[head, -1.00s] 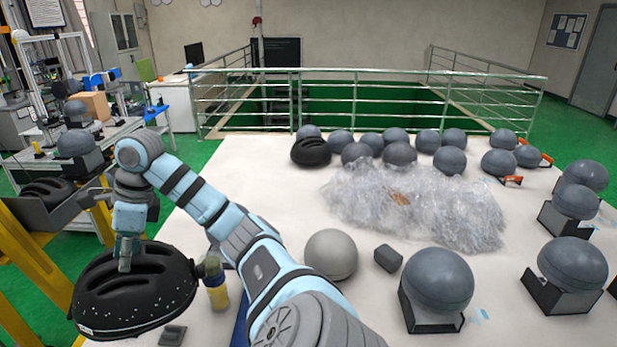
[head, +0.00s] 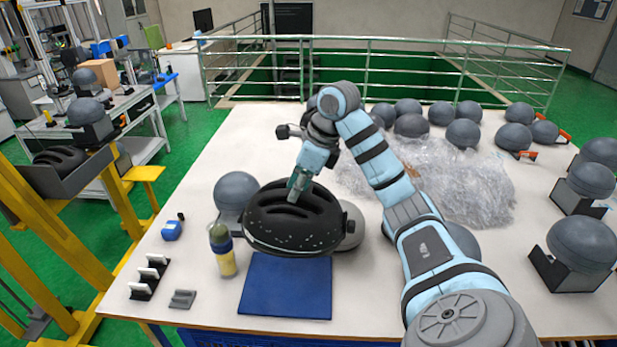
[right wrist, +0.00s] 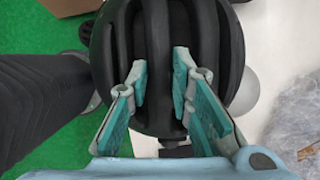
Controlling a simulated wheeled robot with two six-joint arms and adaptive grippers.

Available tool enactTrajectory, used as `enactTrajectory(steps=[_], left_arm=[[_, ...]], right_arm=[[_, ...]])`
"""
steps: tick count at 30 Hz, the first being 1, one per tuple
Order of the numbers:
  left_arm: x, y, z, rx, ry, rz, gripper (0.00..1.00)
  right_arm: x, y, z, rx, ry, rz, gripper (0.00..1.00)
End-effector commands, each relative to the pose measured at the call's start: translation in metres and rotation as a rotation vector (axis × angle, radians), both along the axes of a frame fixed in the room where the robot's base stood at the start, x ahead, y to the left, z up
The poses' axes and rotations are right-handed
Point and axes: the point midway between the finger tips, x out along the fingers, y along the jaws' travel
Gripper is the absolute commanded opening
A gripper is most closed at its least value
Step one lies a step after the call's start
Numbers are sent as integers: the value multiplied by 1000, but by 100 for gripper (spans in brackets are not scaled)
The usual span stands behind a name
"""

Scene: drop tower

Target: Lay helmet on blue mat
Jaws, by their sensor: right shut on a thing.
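The black vented helmet (head: 275,232) is in my right gripper (head: 297,192), which is shut on a rib at its top. In the head view its lower front rim just overlaps the far edge of the blue mat (head: 286,288); the gap between helmet and table cannot be told. The mat lies flat and bare near the table's front edge. In the right wrist view the two teal fingers (right wrist: 163,92) grip the central rib of the helmet (right wrist: 120,50). My left gripper is not in view.
A blue object (head: 172,230), a black rack (head: 149,278) and a grey block (head: 183,299) lie further left. Grey domes and clear plastic wrap (head: 465,190) cover the back right.

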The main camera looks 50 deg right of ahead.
Motion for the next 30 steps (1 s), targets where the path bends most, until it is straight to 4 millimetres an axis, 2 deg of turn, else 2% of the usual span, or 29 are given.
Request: enactTrajectory(steps=[10,14,17,27,30], left_arm=[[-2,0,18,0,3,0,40],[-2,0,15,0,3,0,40],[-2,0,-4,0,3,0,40],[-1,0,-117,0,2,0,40],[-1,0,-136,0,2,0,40]], right_arm=[[24,31,-16,-39,-11,-210,0],[27,37,-25,-44,-20,-269,0],[28,37,-45,-46,-22,-276,0],[28,37,-158,-45,-21,-274,0],[27,37,-178,-46,-21,-273,0]])
